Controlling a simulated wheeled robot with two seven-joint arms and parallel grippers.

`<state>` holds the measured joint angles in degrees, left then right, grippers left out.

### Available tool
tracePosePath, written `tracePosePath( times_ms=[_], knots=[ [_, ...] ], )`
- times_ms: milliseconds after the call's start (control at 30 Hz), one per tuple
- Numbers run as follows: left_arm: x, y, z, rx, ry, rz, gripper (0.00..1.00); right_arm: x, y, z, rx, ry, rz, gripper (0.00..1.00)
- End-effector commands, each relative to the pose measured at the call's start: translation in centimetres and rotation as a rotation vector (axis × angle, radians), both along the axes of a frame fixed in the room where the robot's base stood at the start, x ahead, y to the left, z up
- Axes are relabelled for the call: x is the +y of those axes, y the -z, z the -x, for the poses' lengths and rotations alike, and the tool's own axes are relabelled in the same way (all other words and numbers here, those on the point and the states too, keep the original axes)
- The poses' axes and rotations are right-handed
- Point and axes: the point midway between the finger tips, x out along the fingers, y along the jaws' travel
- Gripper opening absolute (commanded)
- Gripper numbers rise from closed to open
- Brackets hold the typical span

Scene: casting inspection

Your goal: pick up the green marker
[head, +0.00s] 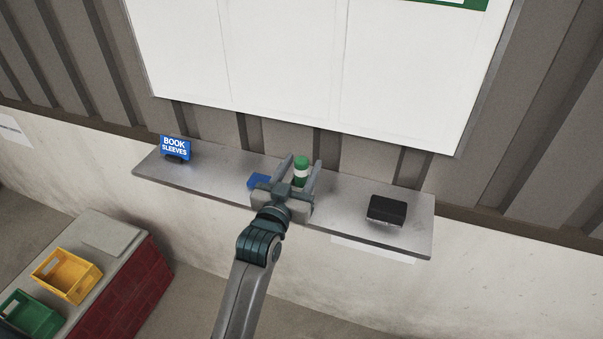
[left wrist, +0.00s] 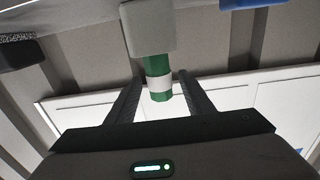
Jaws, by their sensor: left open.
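The green marker (head: 302,163) with a white band stands on the grey shelf (head: 350,207) below the whiteboard. In the left wrist view the marker (left wrist: 157,67) sticks out of a light grey block (left wrist: 150,28), which is mostly hidden by my gripper in the head view. My left gripper (head: 302,160) is open, with one finger on each side of the marker. In the left wrist view its two fingers (left wrist: 158,78) show gaps to the marker on both sides. My right gripper is not in view.
A blue object (head: 258,181) lies just left of my gripper on the shelf. A black block (head: 387,211) sits to the right. A blue "BOOK SLEEVES" sign (head: 174,147) stands at the left end. The whiteboard (head: 290,60) rises behind. Yellow (head: 67,276) and green crates (head: 30,315) are lower left.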

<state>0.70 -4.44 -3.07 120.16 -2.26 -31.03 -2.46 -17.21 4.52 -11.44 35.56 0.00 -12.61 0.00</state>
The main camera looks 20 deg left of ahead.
Motion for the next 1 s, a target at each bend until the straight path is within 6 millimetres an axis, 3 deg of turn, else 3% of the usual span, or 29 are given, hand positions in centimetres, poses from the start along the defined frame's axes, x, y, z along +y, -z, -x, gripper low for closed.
tracePosePath(
  times_ms=[200,400,900,933,1000],
  knots=[
    [-0.1,-1.1,-2.4,0.002,0.000,0.000,0.48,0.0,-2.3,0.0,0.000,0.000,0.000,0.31],
    [-0.1,-0.7,-4.1,0.001,-0.001,0.000,0.48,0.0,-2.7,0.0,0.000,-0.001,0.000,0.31],
    [-0.1,-0.5,-4.3,0.000,0.000,0.000,0.48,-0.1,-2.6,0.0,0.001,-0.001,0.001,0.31],
    [-0.1,-0.6,-4.3,0.000,0.000,0.000,0.45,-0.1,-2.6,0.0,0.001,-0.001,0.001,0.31],
    [-0.1,-0.6,-4.3,0.000,0.000,0.000,0.29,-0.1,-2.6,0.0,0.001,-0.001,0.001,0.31]
  ],
)
